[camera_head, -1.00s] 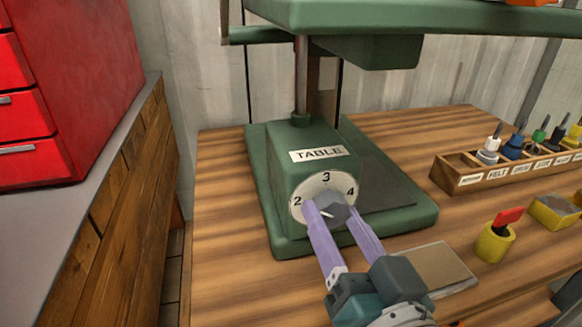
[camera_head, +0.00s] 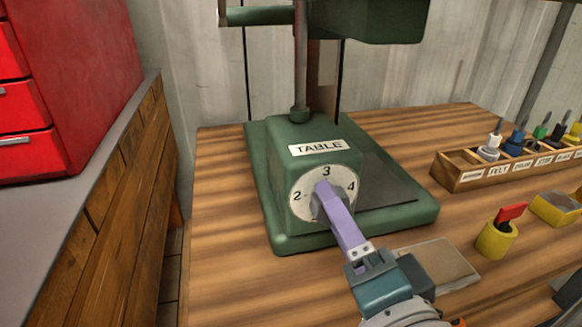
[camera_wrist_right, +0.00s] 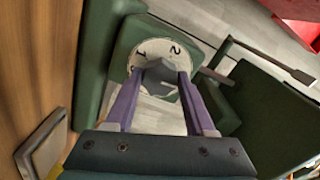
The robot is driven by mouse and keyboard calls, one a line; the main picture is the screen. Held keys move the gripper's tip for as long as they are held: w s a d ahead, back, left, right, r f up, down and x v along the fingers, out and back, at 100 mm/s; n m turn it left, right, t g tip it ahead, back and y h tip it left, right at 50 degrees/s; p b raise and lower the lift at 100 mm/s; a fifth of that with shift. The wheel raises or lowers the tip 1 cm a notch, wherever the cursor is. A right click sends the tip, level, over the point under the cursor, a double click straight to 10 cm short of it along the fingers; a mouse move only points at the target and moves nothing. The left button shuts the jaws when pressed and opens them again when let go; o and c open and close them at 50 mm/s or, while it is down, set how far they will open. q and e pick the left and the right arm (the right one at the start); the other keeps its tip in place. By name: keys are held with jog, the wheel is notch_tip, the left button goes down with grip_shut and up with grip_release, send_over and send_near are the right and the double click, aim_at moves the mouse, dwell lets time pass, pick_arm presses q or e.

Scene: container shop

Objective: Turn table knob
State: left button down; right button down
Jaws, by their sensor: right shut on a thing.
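A grey knob (camera_head: 317,208) sits on a white numbered dial (camera_head: 300,205) on the front of a green machine base (camera_head: 290,160) labelled TABLE. The head view shows 2, 3 and 4 on the dial. My right gripper (camera_head: 323,190) has purple fingers and is shut on the knob; in this view one finger hides the other and much of the knob. In the right wrist view the knob (camera_wrist_right: 161,77) lies between the two fingertips (camera_wrist_right: 160,80), and the dial (camera_wrist_right: 152,50) shows 1 and 2. My left gripper is out of view.
A green upper block (camera_head: 385,18) hangs on a post above the base. A red cabinet (camera_head: 70,80) is left.

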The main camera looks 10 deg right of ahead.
jog(key=shift+m, duration=0.6)
jog(key=shift+c, duration=1.3)
grip_release()
jog(key=s, duration=1)
jog(key=shift+d, duration=0.15)
